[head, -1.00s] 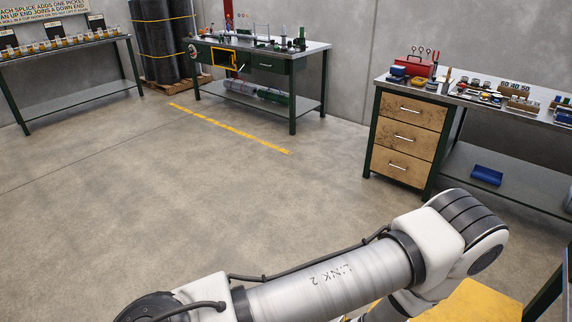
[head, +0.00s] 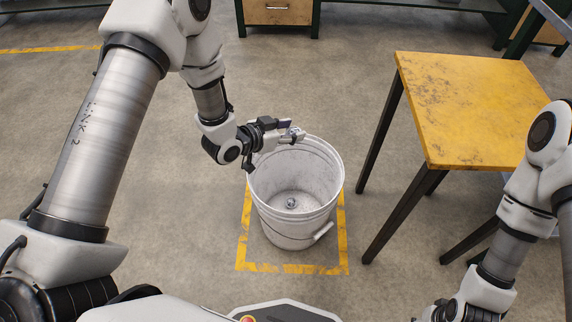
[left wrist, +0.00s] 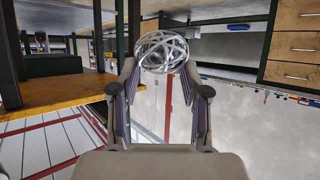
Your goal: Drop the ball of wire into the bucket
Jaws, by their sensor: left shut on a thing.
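A ball of shiny wire (left wrist: 162,50) sits between the fingertips of my left gripper (head: 290,134), which is shut on it. In the head view the ball (head: 296,132) shows small at the fingertips, above the far rim of the bucket. The white bucket (head: 266,187) stands upright on the floor with its open mouth up. A small round shiny thing (head: 291,203) lies on its bottom. My right arm is at the lower right; only a dark part near its gripper shows at the bottom edge, and its fingers cannot be made out.
A yellow tape square (head: 241,225) surrounds the bucket on the floor. A yellow-topped table (head: 470,95) with dark legs stands to the right of the bucket. A drawer bench (head: 277,12) is at the back. The floor left of the bucket is clear.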

